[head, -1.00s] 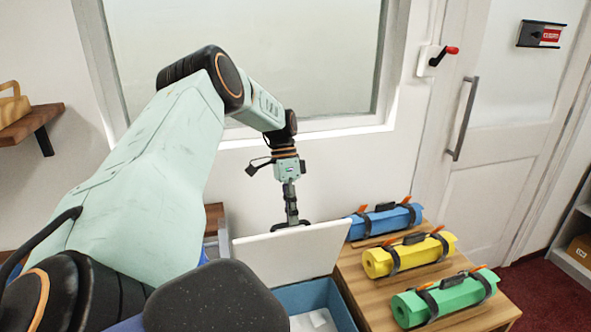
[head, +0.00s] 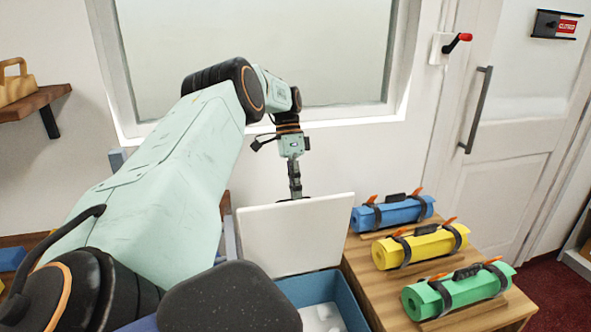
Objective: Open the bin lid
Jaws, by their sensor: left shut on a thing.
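The blue bin (head: 345,298) stands at the lower middle, with pale contents partly visible inside. Its white lid (head: 295,236) is raised steeply at the back of the bin, with its broad face toward me. My left gripper (head: 296,197) is at the lid's top edge, shut on it. The fingertips are mostly hidden behind the lid. My own arm and a dark part of my body cover the bin's left side. My right gripper is not in view.
Blue (head: 392,212), yellow (head: 420,246) and green (head: 458,290) rolls with black straps lie on a wooden counter (head: 378,290) right of the bin. A window and wall stand behind the lid. A door (head: 500,170) is at the right, a wooden shelf (head: 35,101) at the left.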

